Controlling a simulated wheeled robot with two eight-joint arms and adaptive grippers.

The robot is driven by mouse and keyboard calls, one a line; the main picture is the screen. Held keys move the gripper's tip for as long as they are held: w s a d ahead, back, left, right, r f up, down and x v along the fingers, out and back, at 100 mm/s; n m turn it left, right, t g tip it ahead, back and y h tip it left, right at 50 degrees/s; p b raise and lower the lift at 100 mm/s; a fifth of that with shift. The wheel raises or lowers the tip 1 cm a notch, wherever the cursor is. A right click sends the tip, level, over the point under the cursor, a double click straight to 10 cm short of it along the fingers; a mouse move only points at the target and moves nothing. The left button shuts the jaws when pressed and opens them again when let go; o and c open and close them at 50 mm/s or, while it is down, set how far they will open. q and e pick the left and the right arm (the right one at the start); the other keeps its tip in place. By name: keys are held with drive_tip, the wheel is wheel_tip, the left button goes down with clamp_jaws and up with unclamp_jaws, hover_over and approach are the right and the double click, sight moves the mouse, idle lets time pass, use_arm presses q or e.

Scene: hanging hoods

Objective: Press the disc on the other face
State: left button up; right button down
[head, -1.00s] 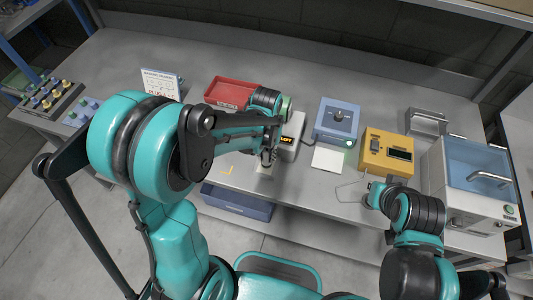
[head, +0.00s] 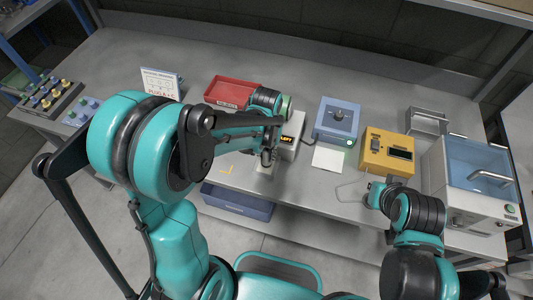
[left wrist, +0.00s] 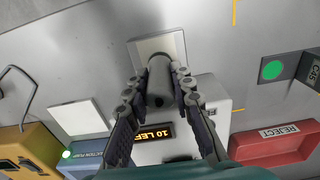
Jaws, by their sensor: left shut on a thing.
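My left gripper (left wrist: 160,88) is shut on a grey cylinder-like piece (left wrist: 160,75) with a dark round end. In the left wrist view it is over a pale square plate (left wrist: 142,47); I cannot tell whether they touch. In the head view my left gripper (head: 268,157) is at the front of the bench, partly covered by its arm. A flat green disc (left wrist: 272,70) shows at the right of the left wrist view. A white device (left wrist: 218,105) with a lit "10 LEFT" display (left wrist: 155,133) is close by. My right gripper (head: 376,194) is near the front edge, its fingers unclear.
A red REJECT tray (head: 231,92) is behind my left arm. A blue box with a knob (head: 338,118), a white card (head: 328,158), a yellow device (head: 387,152) and a clear-lidded machine (head: 470,180) stand to the right. A sign (head: 161,84) stands at the left.

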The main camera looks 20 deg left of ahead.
idle(0.4)
use_arm(q)
drive_tip(key=shift+r+p, duration=2.6)
drive_tip(key=shift+r, duration=0.9)
